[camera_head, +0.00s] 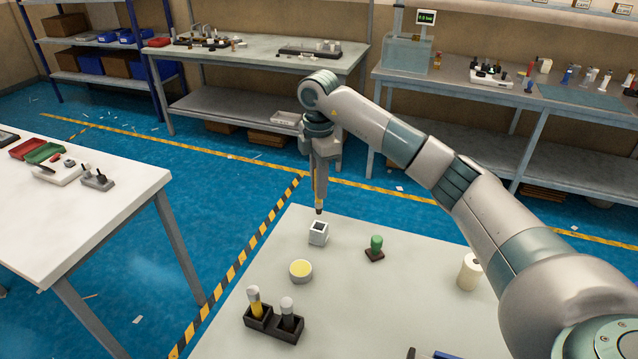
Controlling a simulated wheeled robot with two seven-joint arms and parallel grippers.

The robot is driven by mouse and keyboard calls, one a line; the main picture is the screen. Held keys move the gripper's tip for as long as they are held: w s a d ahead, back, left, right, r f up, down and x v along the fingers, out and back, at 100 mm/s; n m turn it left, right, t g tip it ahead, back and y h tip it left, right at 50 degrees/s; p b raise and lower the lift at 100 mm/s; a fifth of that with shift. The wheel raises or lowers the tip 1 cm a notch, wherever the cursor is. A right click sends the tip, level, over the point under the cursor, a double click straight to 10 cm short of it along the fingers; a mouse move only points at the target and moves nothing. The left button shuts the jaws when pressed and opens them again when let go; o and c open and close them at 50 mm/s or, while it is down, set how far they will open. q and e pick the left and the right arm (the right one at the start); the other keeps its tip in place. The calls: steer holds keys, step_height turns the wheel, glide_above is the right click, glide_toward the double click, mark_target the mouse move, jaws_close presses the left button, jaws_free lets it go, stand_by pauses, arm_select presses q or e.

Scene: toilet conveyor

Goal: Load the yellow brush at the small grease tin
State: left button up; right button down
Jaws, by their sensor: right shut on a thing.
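My right gripper (320,172) points down over the far end of the front table and is shut on a slim yellow tool with a dark tip, which looks like the yellow brush (318,195). The brush hangs upright, its tip just above a small white block (318,238) with a dark square top; I cannot tell whether they touch. A small round tin (301,277) with yellow contents, which looks like the grease tin, stands nearer and a little left of the brush. My left gripper is not in view.
A black holder (262,328) carries a yellow-bodied piece (255,305) and a dark one with a pale top (287,306). A green-handled stamp (376,246) and a white roll (469,272) stand to the right. The table middle is clear.

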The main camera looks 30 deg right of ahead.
steer(key=shift+s, duration=0.1)
steer(key=s+a+t+y+p, duration=0.2)
steer(key=s+a+t+p, duration=0.1)
steer(key=s+a, duration=0.4)
steer(key=shift+s+a+f+y+p, duration=0.3)
steer(key=shift+s+p, duration=0.5)
steer(key=shift+s, duration=1.05)
steer(key=shift+f, duration=0.2)
steer(key=shift+f+b, duration=2.1)
steer(key=shift+f, duration=0.75)
steer(key=shift+f+b, duration=0.45)
steer(key=shift+f, duration=0.2)
steer(key=shift+r, duration=0.1)
step_height(320, 180, up, 7)
steer(key=p, duration=0.5)
